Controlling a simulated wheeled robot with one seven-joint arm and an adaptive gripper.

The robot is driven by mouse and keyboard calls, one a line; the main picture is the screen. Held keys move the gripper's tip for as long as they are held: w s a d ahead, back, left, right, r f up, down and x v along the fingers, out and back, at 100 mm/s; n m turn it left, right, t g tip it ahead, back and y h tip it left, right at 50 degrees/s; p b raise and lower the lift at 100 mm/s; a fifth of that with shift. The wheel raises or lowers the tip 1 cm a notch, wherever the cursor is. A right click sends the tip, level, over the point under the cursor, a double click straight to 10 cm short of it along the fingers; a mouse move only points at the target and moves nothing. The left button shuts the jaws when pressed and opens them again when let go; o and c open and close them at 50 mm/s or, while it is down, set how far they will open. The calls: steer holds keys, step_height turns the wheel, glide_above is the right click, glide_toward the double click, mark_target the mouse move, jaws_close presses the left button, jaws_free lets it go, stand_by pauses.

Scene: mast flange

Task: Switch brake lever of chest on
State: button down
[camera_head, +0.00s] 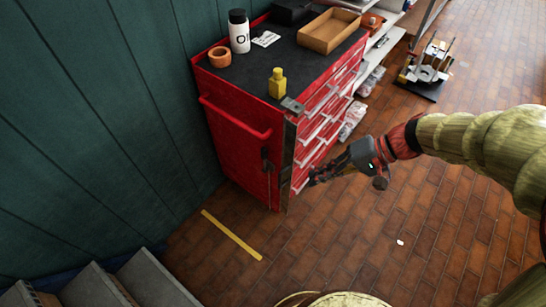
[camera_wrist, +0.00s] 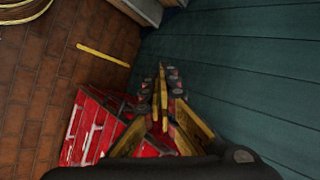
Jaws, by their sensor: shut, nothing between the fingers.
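The red chest (camera_head: 230,143) stands against the green wall, with white-edged drawers on its right face and a red push handle on its left face. A small dark lever-like part (camera_head: 267,163) hangs on the left face near the front corner; I take it as the brake lever, but its position is too small to read. My gripper (camera_head: 314,179) is low beside the drawer face, around the corner from that part. In the wrist view my gripper (camera_wrist: 160,98) is shut and empty, with part of the red chest (camera_wrist: 92,118) behind it. The lever is not discernible there.
On the chest top are a white bottle (camera_head: 239,32), a yellow bottle (camera_head: 277,84), an orange tape roll (camera_head: 220,57) and a cardboard tray (camera_head: 312,43). A yellow floor strip (camera_head: 232,236) and grey steps (camera_head: 145,280) lie lower left. The brick floor (camera_head: 350,245) is mostly clear.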

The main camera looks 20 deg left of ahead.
mark_target(267, 154)
steer(key=w+a+f+m+t+y+p, duration=0.1)
steer(key=w+a+f+m+t+y, duration=0.2)
steer(key=w+f, duration=0.5)
steer(key=w+a+f+m+t+y, duration=0.1)
steer(key=w+a+f+y, duration=0.4)
steer(key=f, duration=0.5)
step_height(267, 154, down, 10)
steer(key=w+d+m+t, duration=0.2)
steer(key=w+d+t, duration=0.1)
steer(key=t, duration=0.2)
steer(key=shift+r+m+h, duration=0.25)
steer(key=shift+m+h, duration=0.05)
steer(key=shift+a, duration=0.15)
steer(key=b+x, duration=0.2)
steer(key=x, duration=1.1)
steer(key=shift+b, duration=0.3)
steer(key=shift+w+a+r, duration=0.1)
steer(key=shift+w+a, duration=0.05)
steer(key=shift+a, duration=0.25)
